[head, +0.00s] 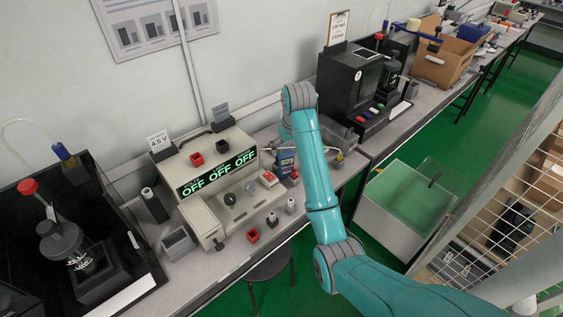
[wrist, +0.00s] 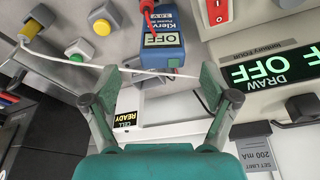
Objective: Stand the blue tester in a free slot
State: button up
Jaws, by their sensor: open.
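The blue tester (wrist: 168,35) with an OFF display is at the top centre of the wrist view. It also shows in the head view (head: 286,164), partly hidden by my arm. My gripper (wrist: 162,82) is open and empty; its two fingers point toward the tester, one to each side of its near end. A white cable crosses the picture between the fingers and the tester. A red plug or probe (wrist: 147,7) is at the tester's far end. In the head view my gripper is hidden behind my arm. I cannot make out a free slot for certain.
A bench supply with green OFF displays (head: 217,174) stands left of the tester. A grey open box (head: 178,243) and a small red box (head: 253,235) are near the front edge. A black machine (head: 352,85) stands to the right.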

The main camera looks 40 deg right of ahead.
aim_at(285, 163)
jog(key=x, duration=0.9)
jog(key=shift+a+f, duration=0.15)
jog(key=shift+f, duration=0.2)
jog(key=c, duration=1.2)
jog(key=shift+r, duration=0.1)
